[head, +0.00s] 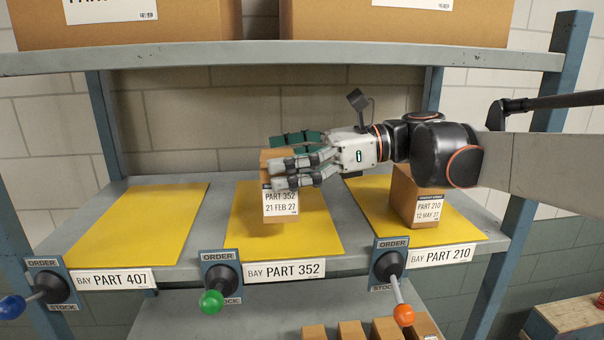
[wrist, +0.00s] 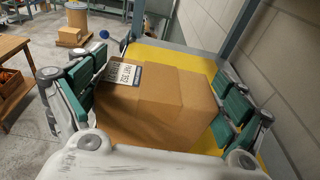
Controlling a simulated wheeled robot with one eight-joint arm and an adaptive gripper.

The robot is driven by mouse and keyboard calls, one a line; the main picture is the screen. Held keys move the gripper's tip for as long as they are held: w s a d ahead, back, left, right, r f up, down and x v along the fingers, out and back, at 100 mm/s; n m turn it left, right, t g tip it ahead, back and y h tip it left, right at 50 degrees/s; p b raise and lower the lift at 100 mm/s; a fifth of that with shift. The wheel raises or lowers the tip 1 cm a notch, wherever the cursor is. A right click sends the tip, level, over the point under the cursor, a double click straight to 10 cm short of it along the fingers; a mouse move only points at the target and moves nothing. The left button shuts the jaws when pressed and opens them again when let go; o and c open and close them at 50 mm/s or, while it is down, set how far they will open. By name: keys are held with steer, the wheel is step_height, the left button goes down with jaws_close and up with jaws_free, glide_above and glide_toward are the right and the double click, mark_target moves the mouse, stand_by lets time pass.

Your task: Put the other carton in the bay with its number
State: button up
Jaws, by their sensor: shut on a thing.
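My gripper (head: 305,162) is shut on a brown carton (head: 282,208) labelled PART 352, 21 FEB 27. It holds this carton over the yellow mat of the middle bay, marked BAY PART 352 (head: 285,270). I cannot tell whether the carton touches the mat. In the wrist view the carton (wrist: 160,100) sits between the green-padded fingers, its label at the upper left. Another carton (head: 405,197), labelled PART 210, 12 MAY 27, stands on the mat of the right bay, marked BAY PART 210 (head: 440,256), partly behind my arm.
The left bay, marked BAY PART 407 (head: 115,279), is empty. Levers with blue (head: 12,307), green (head: 211,302) and orange (head: 403,315) knobs stick out from the shelf front. An upper shelf (head: 300,56) with large boxes is overhead. Several small cartons (head: 350,331) are below.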

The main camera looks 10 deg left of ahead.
step_height(320, 180, down, 2)
steer(key=shift+w+f+p, duration=0.1)
steer(key=shift+f+p, duration=0.05)
steer(key=shift+p, duration=0.15)
steer(key=shift+f, duration=0.45)
steer(key=shift+f+b, duration=0.45)
steer(key=shift+f, duration=0.15)
steer(key=o, duration=1.2)
steer(key=shift+o, duration=0.2)
steer(key=shift+r+p, duration=0.5)
steer(key=shift+r, duration=0.1)
steer(key=b+v, duration=0.3)
steer(key=v, duration=0.9)
